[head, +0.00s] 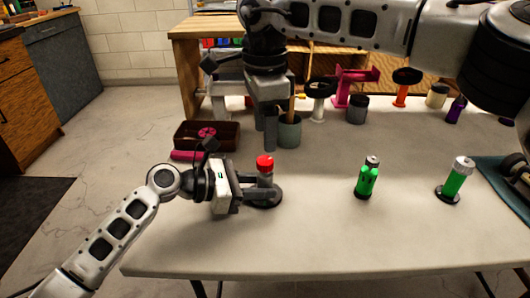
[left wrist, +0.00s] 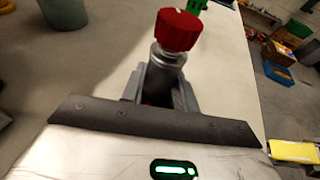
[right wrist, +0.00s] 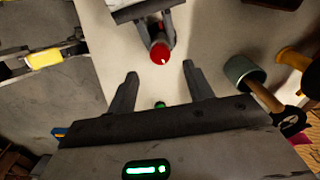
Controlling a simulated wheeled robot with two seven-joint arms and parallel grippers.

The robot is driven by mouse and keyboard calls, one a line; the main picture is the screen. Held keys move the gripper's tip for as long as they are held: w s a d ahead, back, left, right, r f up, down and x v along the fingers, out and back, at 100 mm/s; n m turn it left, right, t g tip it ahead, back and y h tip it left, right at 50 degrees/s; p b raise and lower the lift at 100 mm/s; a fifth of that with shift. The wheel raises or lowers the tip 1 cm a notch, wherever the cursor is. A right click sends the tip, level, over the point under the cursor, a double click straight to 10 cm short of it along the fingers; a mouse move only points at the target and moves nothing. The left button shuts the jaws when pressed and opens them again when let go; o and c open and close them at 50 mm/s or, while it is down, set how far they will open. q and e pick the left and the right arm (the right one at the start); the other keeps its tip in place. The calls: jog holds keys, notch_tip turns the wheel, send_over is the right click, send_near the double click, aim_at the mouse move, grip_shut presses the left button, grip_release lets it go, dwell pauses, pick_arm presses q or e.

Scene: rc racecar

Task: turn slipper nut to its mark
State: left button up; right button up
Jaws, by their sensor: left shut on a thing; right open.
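A red ribbed nut (head: 264,162) sits on top of a grey upright post with a round dark base (head: 266,200) on the table. It shows at the top of the left wrist view (left wrist: 177,30) and the right wrist view (right wrist: 160,53). A small pale spot shows on its top. My left gripper (head: 262,190) is shut on the grey post (left wrist: 165,75) below the nut. My right gripper (head: 270,135) points down, open and empty, above and behind the nut. In the right wrist view the nut lies just beyond its two fingers (right wrist: 160,88), apart from them.
Two green cylinders (head: 367,180) (head: 455,182) stand on the table to the right. A grey-green cup (head: 289,132) holding a tool stands behind the nut. A brown tray (head: 225,143) is at the back left. A dark mat (head: 512,190) lies far right. The front of the table is clear.

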aim_at(265, 160)
notch_tip(265, 160, down, 6)
jog(key=shift+f, duration=0.1)
jog(key=c, duration=1)
